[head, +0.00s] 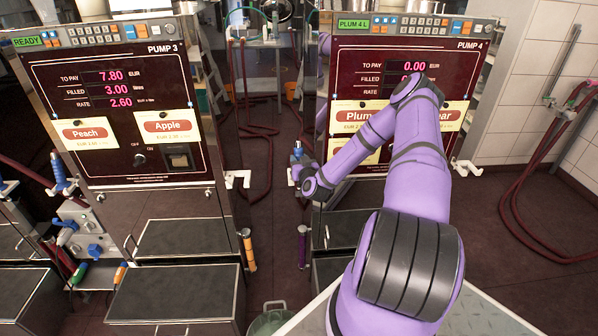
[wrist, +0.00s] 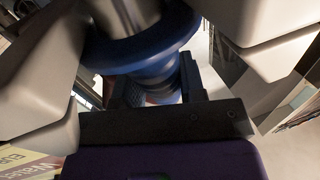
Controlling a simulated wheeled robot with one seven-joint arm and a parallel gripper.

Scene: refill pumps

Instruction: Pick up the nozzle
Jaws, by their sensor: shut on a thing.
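The nozzle (head: 297,152) shows as a small blue part at the left side of pump 4 (head: 345,84). In the head view my gripper (head: 297,172) is small at the end of my purple arm, beside pump 4's left edge, and partly hidden by the wrist. Pump 4's screen reads "PLUM 4 L" and 0.00 to pay; my arm covers part of its panel. The nozzle's lower end is hidden.
Pump 3 (head: 120,70) stands on the left, reading READY, 7.80 and 3.00. Another blue nozzle (head: 62,178) hangs at its left side. Dark red hoses (head: 262,130) hang between the pumps. A bucket (head: 268,320) stands on the floor. A looped hose (head: 515,205) is on the right.

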